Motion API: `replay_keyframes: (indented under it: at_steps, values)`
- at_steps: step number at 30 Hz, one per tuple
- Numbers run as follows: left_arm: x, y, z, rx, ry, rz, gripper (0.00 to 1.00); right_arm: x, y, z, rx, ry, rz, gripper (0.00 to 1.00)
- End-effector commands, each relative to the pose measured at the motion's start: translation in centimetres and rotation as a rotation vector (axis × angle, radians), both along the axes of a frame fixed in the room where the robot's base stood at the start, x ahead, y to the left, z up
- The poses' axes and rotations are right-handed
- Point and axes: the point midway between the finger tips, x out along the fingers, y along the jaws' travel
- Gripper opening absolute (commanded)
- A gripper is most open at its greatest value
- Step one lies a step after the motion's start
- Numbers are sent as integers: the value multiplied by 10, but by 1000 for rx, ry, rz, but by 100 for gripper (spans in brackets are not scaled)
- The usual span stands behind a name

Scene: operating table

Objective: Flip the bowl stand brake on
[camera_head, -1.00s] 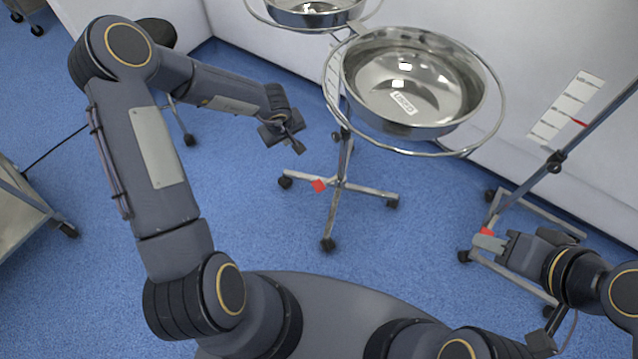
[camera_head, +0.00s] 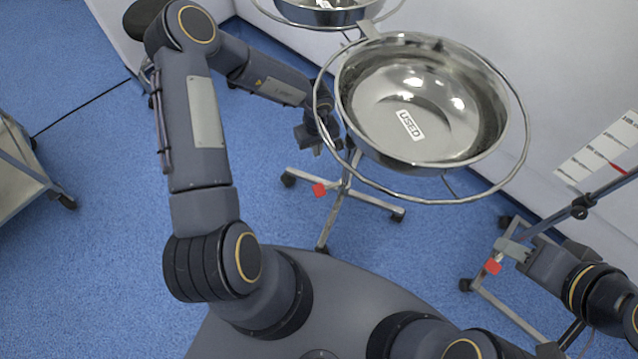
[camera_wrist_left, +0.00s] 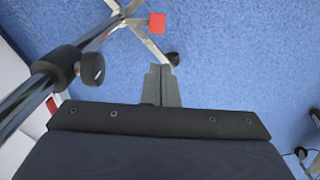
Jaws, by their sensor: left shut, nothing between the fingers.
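The bowl stand holds a steel bowl (camera_head: 370,110) marked USED in a wire ring. Its crossed base on casters (camera_head: 365,196) carries a red brake tab (camera_head: 319,190). The tab also shows in the left wrist view (camera_wrist_left: 157,23), beyond my fingertips. My left gripper (camera_head: 318,146) is beside the stand's post, above and apart from the tab. In the left wrist view its fingers (camera_wrist_left: 161,72) are together and empty. The post (camera_wrist_left: 45,80) runs close on the left there. My right gripper (camera_head: 508,248) is by another stand's base; its finger gap is unclear.
A second bowl (camera_head: 325,12) is at the top. The other stand (camera_head: 490,296) on the right has its own red tab (camera_head: 492,266), close to my right gripper. A metal cart (camera_head: 22,165) stands at the far left. Blue floor between cart and bowl stand is clear.

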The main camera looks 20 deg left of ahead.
Motion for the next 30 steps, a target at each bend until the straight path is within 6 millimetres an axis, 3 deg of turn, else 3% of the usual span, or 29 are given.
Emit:
replay_keyframes:
  at_steps: [4, 8, 30]
  values:
    - [0, 0, -8, 0, 0, 0, 0, 0, 0, -4, 0, 0, 0, 36]
    - [0, 0, -29, 0, 1, -1, 0, 0, 0, -15, 0, 0, 0, 36]
    - [0, 0, -191, 1, 1, 0, 0, 0, 0, -87, 0, 0, 0, 36]
